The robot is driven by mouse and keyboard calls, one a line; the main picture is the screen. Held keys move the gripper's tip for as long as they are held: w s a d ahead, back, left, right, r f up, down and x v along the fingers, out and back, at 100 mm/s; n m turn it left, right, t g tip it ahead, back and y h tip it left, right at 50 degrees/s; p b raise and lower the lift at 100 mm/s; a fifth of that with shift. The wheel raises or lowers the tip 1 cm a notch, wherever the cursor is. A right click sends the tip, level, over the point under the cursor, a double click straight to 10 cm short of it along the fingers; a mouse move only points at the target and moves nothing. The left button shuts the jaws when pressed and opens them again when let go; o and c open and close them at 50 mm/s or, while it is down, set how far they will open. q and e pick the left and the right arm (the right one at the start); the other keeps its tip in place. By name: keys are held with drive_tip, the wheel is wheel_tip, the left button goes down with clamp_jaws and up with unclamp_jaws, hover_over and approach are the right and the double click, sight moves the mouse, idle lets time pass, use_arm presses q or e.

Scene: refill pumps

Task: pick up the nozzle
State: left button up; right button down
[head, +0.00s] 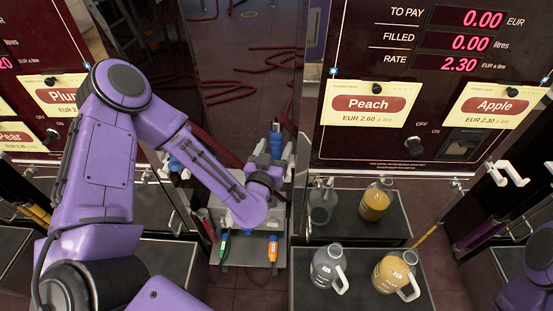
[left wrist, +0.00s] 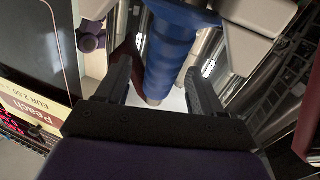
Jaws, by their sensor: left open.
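A nozzle with a blue ribbed grip (head: 276,143) stands upright beyond the end of my left arm in the head view. In the left wrist view the blue grip (left wrist: 172,50) runs down between the two fingers, with pale grey parts beside its top. My left gripper (head: 275,160) is open around the grip; its dark fingers also show in the left wrist view (left wrist: 158,88). A gap shows on the left of the grip, and I cannot tell whether either finger touches it. My right gripper is out of view.
Another blue grip (head: 176,166) is behind my left arm. Green-tipped (head: 223,246) and orange-tipped (head: 272,248) items hang below my wrist. Bottles, including an orange-filled one (head: 375,199), stand on shelves (head: 345,228) to the right. The Peach pump (head: 367,104) rises behind them.

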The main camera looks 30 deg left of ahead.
sight(274, 148)
use_arm(q)
drive_tip(key=x, duration=0.3)
drive_tip(key=shift+a+r+p, duration=0.15)
drive_tip(key=shift+p, duration=0.2)
drive_tip(key=shift+w+a, duration=0.1)
drive_tip(key=shift+w, duration=0.25)
drive_tip(key=c, duration=1.2)
drive_tip(key=shift+o, duration=0.2)
